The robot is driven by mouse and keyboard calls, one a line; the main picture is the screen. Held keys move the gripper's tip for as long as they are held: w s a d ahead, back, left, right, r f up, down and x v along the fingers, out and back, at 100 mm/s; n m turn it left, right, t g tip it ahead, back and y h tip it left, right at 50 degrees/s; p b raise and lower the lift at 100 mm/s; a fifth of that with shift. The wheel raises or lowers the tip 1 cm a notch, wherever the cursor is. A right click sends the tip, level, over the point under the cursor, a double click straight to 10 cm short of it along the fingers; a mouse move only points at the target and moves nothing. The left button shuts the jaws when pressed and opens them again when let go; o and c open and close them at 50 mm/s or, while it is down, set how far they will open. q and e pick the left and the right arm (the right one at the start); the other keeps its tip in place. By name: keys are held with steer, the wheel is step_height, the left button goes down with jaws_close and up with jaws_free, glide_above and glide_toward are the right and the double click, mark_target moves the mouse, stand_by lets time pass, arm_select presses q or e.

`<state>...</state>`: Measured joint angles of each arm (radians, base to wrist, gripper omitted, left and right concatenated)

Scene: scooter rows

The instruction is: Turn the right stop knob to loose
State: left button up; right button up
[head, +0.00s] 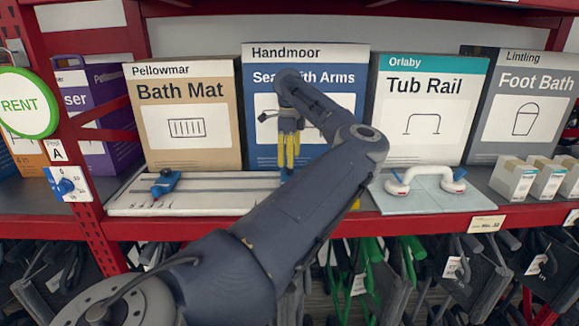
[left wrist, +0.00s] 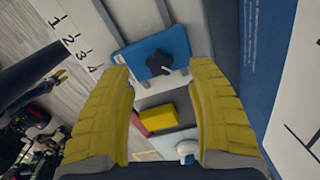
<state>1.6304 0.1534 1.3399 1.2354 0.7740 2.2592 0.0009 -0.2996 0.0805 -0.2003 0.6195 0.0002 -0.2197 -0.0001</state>
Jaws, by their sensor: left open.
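My left gripper (head: 288,160) reaches down over the right end of a white board with rails (head: 215,184). Its yellow fingers are open in the left wrist view (left wrist: 168,120), with nothing between the tips. The right stop (left wrist: 150,45) is a blue block with a black knob (left wrist: 168,60); it appears just beyond the fingertips, not gripped. In the head view only a bit of blue (head: 286,173) shows under the fingers. The left stop (head: 166,183) is blue and sits at the board's left end.
Bath Mat (head: 190,130), Seat with Arms (head: 350,90) and Tub Rail (head: 425,100) boxes stand close behind. A white grab rail (head: 425,178) lies on a pale tile to the right. A blue dial (head: 66,186) is on the red post. A yellow block (left wrist: 158,118) shows between the fingers.

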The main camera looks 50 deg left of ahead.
arm_select(q)
step_height(320, 180, up, 8)
stand_by(0.4)
steer(key=shift+r, duration=0.1)
